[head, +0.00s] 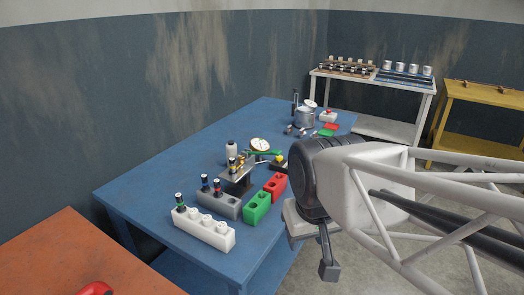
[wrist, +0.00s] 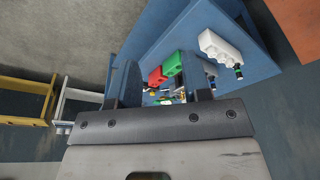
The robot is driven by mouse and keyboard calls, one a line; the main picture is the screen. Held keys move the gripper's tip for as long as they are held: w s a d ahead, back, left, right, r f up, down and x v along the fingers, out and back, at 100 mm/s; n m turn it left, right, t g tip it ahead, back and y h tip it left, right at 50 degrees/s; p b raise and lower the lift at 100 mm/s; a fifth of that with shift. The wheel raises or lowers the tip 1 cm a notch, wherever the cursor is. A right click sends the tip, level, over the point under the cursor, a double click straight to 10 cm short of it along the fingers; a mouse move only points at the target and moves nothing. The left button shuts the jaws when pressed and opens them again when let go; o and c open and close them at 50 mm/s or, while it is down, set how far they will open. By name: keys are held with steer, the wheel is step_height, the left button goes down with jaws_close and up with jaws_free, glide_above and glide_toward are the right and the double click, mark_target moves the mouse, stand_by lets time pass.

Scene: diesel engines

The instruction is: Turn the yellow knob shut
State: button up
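My gripper (head: 328,262) hangs beyond the table's right edge, apart from the stand. In the wrist view my gripper (wrist: 160,76) has its two fingers spread with nothing held between them. The stand area is small, distant and partly hidden behind the fingers there.
The blue table (head: 140,188) also holds a white block (head: 203,230), a grey block (head: 219,204), a green block (head: 257,207), a red block (head: 274,186), a dial gauge (head: 260,145) and a metal pot (head: 304,118). An orange table (head: 60,255) stands at front left.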

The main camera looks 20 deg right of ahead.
steer(key=shift+o, duration=1.3)
steer(key=w+d+r+n, duration=0.1)
steer(key=w+r, duration=0.1)
steer(key=w, duration=0.6)
steer(key=w+d+r, duration=0.1)
steer(key=w+r, duration=0.1)
steer(key=w, duration=0.7)
steer(key=shift+w+r+n+g, duration=0.2)
steer(key=shift+r+n+g, duration=0.1)
steer(key=shift+r+n, duration=0.1)
steer(key=n+g, duration=0.2)
steer(key=n, duration=0.3)
glide_above(279, 158)
steer(key=f, duration=1.4)
steer(key=w+f, duration=0.1)
steer(key=f, duration=0.6)
steer(key=shift+d+f, duration=0.2)
steer(key=shift+w+d+f, duration=0.15)
steer(key=shift+w+f, duration=0.05)
steer(key=shift+f, duration=0.15)
steer(key=shift+f, duration=3.85)
